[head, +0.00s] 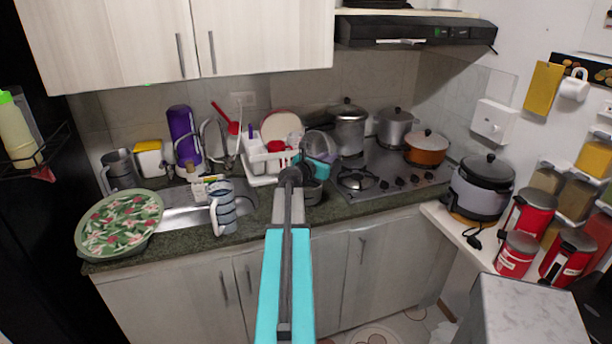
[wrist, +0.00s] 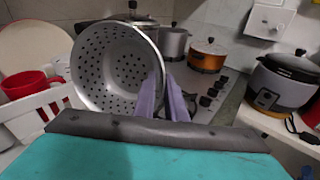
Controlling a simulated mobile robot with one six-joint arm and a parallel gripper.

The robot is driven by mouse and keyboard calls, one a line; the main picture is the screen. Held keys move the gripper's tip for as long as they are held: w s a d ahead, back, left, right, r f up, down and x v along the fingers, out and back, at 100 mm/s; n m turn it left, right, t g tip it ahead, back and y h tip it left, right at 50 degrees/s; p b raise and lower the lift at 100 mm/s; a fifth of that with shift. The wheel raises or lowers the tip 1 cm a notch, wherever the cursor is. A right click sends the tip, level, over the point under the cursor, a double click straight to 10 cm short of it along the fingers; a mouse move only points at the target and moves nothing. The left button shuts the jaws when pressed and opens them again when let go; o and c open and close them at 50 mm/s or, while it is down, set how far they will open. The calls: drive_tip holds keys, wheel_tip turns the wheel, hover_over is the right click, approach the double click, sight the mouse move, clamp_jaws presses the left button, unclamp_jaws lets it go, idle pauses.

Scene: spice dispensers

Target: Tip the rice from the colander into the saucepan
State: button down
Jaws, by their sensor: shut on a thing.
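The metal colander (wrist: 112,62) is in the wrist view, tilted steeply on its side, with its holed inside facing the camera. I see no rice in the part of its inside that shows. My gripper (wrist: 165,98) has its two lavender fingers shut on the colander's right rim. In the head view my gripper (head: 327,158) holds the colander (head: 318,144) above the counter, left of the stove. A dark pot (head: 313,192), perhaps the saucepan, stands on the counter below, partly hidden by my arm. Its inside cannot be seen.
A white dish rack (head: 262,180) with a red mug (head: 276,147) stands close on the left. A tall steel pot (head: 348,128), another steel pot (head: 394,126) and an orange pot (head: 427,148) stand at the stove's back. A striped jug (head: 222,208) stands at the front left.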

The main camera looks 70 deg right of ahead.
drive_tip(key=shift+s+d+y+p, duration=0.3)
drive_tip(key=shift+d+p, duration=0.25)
drive_tip(key=shift+p, duration=1.25)
drive_tip(key=p, duration=0.4)
drive_tip(key=shift+d+f+y, duration=0.1)
drive_tip(key=shift+d+y, duration=0.05)
drive_tip(key=shift+y, duration=0.25)
drive_tip(key=p, duration=0.2)
drive_tip(key=y+p, duration=0.1)
drive_tip(key=p, duration=0.1)
drive_tip(key=shift+s+d+f+t, duration=0.15)
drive_tip(key=shift+d+f+t, duration=0.1)
drive_tip(key=shift+t, duration=0.15)
drive_tip(key=shift+d+f, duration=0.15)
